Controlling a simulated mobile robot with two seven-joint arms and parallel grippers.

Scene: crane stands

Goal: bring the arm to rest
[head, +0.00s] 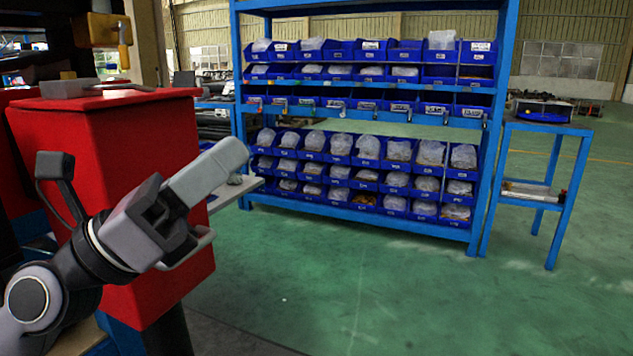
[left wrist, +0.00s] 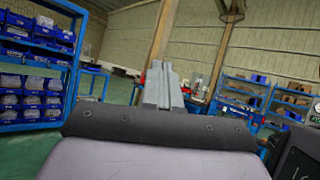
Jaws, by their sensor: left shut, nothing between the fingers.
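My left gripper (head: 212,172) is at the left of the head view, its arm coming in from the lower left. It points up and to the right, in front of a red cabinet (head: 110,170). Its grey fingers lie together with nothing between them. In the left wrist view the shut fingers (left wrist: 162,86) stand upright in the middle. My right gripper is in neither view.
A blue shelf rack (head: 482,150) with several rows of blue bins stands behind. A small blue table (head: 560,190) stands to its right. The green floor (head: 380,290) in front is clear. The red cabinet is close behind my left arm.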

